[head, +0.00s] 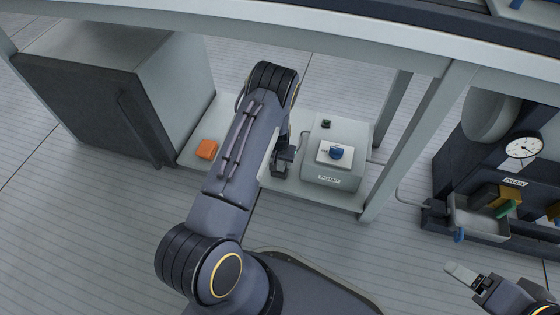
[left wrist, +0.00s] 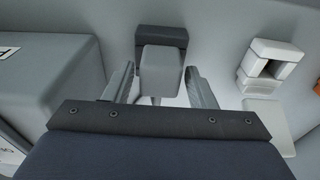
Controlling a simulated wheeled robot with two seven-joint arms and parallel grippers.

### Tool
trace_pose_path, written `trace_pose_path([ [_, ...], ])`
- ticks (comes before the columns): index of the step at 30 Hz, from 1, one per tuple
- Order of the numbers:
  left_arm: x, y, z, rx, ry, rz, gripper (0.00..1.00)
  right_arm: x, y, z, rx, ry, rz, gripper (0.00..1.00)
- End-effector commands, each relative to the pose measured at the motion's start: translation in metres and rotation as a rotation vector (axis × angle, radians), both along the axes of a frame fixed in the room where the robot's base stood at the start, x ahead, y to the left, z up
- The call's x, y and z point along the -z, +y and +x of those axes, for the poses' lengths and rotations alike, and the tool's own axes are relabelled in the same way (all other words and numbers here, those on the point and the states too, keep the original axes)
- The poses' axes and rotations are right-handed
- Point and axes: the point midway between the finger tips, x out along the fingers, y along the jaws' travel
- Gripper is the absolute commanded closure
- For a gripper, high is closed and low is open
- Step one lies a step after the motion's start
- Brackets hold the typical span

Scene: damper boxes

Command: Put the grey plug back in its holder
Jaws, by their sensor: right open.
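A grey plug (left wrist: 160,72) is in the middle of the left wrist view, with a dark block (left wrist: 162,37) directly behind it. The two fingers of my left gripper (left wrist: 160,84) stand on either side of the plug; I cannot tell whether they touch it. In the head view my left gripper (head: 283,162) is low beside the pump box, and the plug is hidden there. A white block with an opening (left wrist: 272,62) stands to the right; I cannot tell whether it is the holder. My right gripper (head: 468,280) is open and empty at the lower right.
The labelled grey box (head: 335,179) with a blue knob (head: 336,153) stands on the low shelf (head: 270,205). An orange block (head: 207,149) lies left of my arm. A dark-fronted cabinet (head: 90,120) is at left, and table legs (head: 400,150) stand at right.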

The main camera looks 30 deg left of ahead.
Motion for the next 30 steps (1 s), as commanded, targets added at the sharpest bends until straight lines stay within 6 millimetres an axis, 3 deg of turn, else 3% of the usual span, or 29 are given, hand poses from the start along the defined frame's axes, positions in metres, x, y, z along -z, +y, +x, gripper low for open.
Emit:
trace_pose_path([
  [11,-0.004,0.0,0.0,0.0,0.0,0.0,0.39,-0.002,0.0,0.0,0.0,0.0,0.0,0.24],
  [22,-0.062,-0.002,-0.006,0.0,-0.001,-0.001,0.39,-0.031,0.0,0.0,0.0,0.0,0.0,0.24],
  [30,-0.078,-0.002,-0.009,0.0,0.0,0.0,0.39,-0.037,0.0,0.0,0.0,0.0,0.0,0.24],
])
